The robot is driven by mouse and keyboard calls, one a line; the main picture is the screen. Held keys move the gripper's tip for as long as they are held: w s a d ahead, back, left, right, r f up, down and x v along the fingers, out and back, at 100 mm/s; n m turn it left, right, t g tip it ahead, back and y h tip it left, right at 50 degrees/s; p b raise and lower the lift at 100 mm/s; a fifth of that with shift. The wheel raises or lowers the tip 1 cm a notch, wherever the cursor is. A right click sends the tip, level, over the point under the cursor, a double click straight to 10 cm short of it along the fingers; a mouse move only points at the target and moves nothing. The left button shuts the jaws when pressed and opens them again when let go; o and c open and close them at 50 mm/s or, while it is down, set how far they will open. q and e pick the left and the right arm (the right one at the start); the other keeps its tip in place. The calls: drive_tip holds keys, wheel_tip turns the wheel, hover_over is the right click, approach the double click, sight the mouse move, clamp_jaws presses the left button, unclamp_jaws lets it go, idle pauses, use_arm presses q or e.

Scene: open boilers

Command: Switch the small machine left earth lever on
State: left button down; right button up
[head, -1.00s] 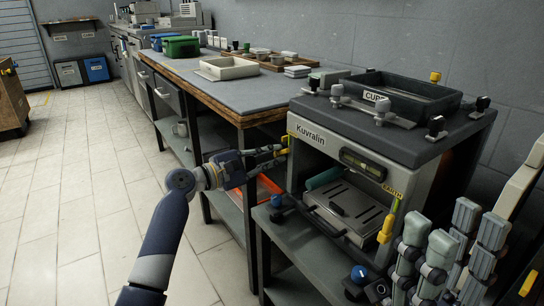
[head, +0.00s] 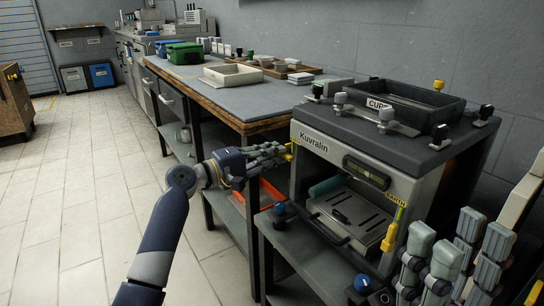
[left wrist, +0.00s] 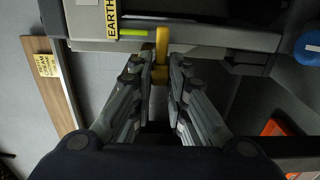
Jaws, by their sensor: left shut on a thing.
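The small grey machine labelled Kuvralin (head: 340,155) stands on a low shelf unit at the right. Its left earth lever (head: 291,150) is a small yellow bar at the front left edge. In the left wrist view the yellow lever (left wrist: 162,48) sits between my fingertips, near a green strip (left wrist: 133,32) and an EARTH label (left wrist: 111,18). My left gripper (head: 286,151) is shut on this lever, and the fingers hide part of it. My right gripper (head: 457,240) is at the lower right, fingers upward, apart and empty.
A second yellow lever (head: 389,236) is on the machine's front right, below an EARTH label. A black tray marked CUP (head: 412,105) and several knobs are on the machine's top. A long worktable (head: 240,97) stands behind. The tiled floor (head: 80,200) at left is clear.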

idle(0.4)
use_arm(q)
drive_tip(key=c, duration=1.6)
unclamp_jaws()
drive_tip(key=shift+o, duration=0.2)
drive_tip(key=v, duration=1.2)
